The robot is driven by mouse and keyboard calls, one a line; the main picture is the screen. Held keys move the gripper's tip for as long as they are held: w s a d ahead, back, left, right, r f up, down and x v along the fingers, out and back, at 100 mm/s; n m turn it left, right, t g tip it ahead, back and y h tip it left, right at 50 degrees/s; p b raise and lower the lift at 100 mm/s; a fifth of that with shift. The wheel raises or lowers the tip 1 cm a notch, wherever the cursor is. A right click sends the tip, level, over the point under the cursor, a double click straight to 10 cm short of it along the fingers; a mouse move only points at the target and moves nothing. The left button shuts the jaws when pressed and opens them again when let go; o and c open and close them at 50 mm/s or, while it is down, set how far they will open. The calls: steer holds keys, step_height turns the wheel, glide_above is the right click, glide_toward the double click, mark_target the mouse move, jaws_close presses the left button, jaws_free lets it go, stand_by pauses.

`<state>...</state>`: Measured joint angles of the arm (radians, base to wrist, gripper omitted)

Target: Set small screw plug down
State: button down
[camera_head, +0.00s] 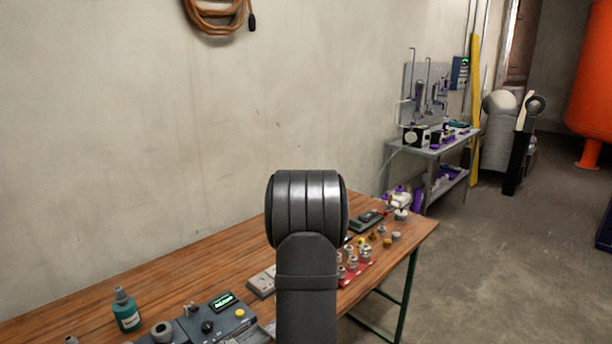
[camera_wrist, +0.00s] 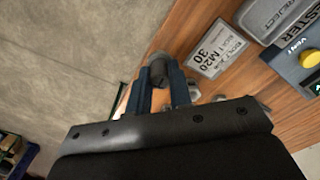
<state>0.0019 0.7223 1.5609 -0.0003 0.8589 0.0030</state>
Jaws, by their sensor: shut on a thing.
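My gripper (camera_wrist: 157,80) shows in the wrist view with its two blue fingers closed on a small dark grey cylindrical piece, which I take to be the small screw plug (camera_wrist: 158,67). The plug is between the fingertips, near the edge of the wooden table (camera_wrist: 185,45). I cannot tell whether it touches the table. In the head view my own arm hides the gripper and the plug.
A label plate (camera_wrist: 218,48) and a grey device with a yellow button (camera_wrist: 309,59) lie right of the gripper. Several metal fittings stand around a red mat (camera_head: 356,272). A green bottle (camera_head: 126,310) stands at the left. The back left tabletop is clear.

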steer(key=shift+a, duration=0.1)
stand_by(0.5)
